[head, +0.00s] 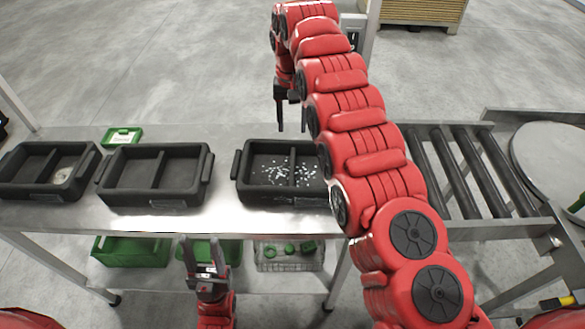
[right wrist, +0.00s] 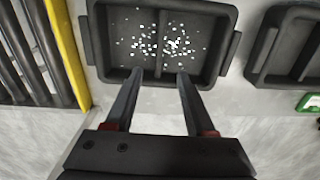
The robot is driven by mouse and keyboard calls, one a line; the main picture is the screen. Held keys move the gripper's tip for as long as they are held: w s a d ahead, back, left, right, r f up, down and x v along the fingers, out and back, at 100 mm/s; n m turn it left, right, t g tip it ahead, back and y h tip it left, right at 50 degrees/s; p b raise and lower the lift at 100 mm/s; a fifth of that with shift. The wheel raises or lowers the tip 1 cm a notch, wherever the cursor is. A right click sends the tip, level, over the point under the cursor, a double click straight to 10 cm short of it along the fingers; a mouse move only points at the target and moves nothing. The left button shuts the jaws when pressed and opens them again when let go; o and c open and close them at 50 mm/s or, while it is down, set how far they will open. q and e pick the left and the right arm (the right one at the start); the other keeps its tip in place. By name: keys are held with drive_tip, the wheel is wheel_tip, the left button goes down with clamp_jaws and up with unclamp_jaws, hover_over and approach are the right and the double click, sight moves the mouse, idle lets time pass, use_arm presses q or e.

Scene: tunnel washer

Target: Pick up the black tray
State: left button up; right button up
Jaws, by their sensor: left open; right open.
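Three black two-compartment trays stand in a row on the metal table. The right tray (head: 280,197) holds scattered white bits, and my right arm covers its right end; it also shows in the right wrist view (right wrist: 97,38). The middle tray (head: 132,166) looks empty. The left tray (head: 28,162) has a small pale round thing in its right compartment. My right gripper (head: 291,128) is open and empty at the far side of the right tray, fingers down; the wrist view shows its fingertips (right wrist: 160,73) near that tray's wall. My left gripper (head: 203,243) is open and empty before the table's front edge.
A small green box (head: 122,137) lies behind the middle tray. A roller conveyor (head: 460,170) and a round grey surface (head: 552,150) are at the right. Green bins (head: 130,250) and a wire basket (head: 290,262) sit below the table. Bare tabletop separates the middle and right trays.

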drive_tip(key=f, duration=0.1)
drive_tip(key=b, duration=0.8)
hover_over(292, 167)
drive_tip(key=f, duration=0.7)
drive_tip(key=shift+s, duration=0.25)
drive_tip(key=shift+a+f+p, duration=0.15)
drive_tip(key=shift+p, duration=0.35)
drive_tip(key=shift+f, duration=0.35)
drive_tip(key=shift+s+f, duration=0.1)
drive_tip(key=shift+f, duration=0.25)
wheel_tip(292, 167, down, 2)
drive_tip(key=shift+p, duration=0.3)
drive_tip(key=shift+f+p, duration=0.35)
drive_tip(key=shift+p, duration=0.15)
drive_tip(key=shift+w+f+p, duration=0.3)
drive_tip(key=shift+f+p, duration=0.45)
drive_tip(key=shift+f, duration=0.05)
drive_tip(key=shift+w+f, duration=0.15)
drive_tip(key=shift+f, duration=1.3)
clamp_jaws()
